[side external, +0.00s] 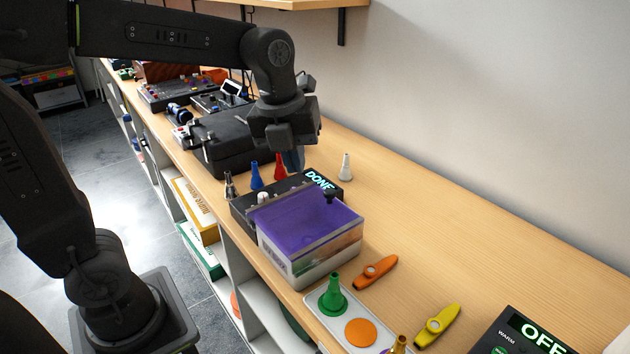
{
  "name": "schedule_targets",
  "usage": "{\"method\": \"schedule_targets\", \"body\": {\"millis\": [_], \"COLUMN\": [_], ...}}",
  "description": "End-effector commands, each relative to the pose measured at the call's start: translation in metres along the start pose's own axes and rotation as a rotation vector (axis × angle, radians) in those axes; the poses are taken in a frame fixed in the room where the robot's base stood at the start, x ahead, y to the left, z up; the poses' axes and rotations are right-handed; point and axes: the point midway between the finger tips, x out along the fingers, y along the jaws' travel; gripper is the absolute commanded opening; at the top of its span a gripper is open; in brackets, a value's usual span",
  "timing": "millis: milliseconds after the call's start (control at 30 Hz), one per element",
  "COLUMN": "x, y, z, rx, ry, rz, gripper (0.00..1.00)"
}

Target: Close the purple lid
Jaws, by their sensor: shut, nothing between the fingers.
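The purple lid (305,222) lies over the top of a clear-walled box (315,258) near the front edge of the bench. The lid looks nearly flat on the box; I cannot tell whether it is fully seated. A small dark knob stands near its back right corner. My gripper (294,160) points down behind the box, above the black device with the lit "DONE" display (319,181). It is shut and empty, apart from the lid. Its fingertips are partly dark against the device and hard to make out.
Blue (256,176), red (280,167) and white (346,167) cones stand around the device. A black case (225,140) stands behind.

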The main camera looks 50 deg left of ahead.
Motion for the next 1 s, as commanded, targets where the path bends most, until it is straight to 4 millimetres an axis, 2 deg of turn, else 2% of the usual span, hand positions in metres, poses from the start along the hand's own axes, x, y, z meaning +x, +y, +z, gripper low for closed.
{"method": "schedule_targets", "body": {"millis": [33,200,300,433,567,667,1000], "x": [0.002,0.003,0.001,-0.002,0.002,0.013,0.075], "y": [0.015,0.044,0.056,0.065,0.064,0.059,0.030], "z": [0.005,0.018,0.026,0.032,0.033,0.032,0.024], "rx": [-0.118,-0.474,-0.629,-0.743,-0.773,-0.770,-0.767], "ry": [0.049,0.187,0.231,0.259,0.268,0.271,0.273], "rz": [-0.037,-0.203,-0.289,-0.359,-0.378,-0.375,-0.370], "gripper": [0.00,0.00,0.00,0.00,0.00,0.00,0.00]}}
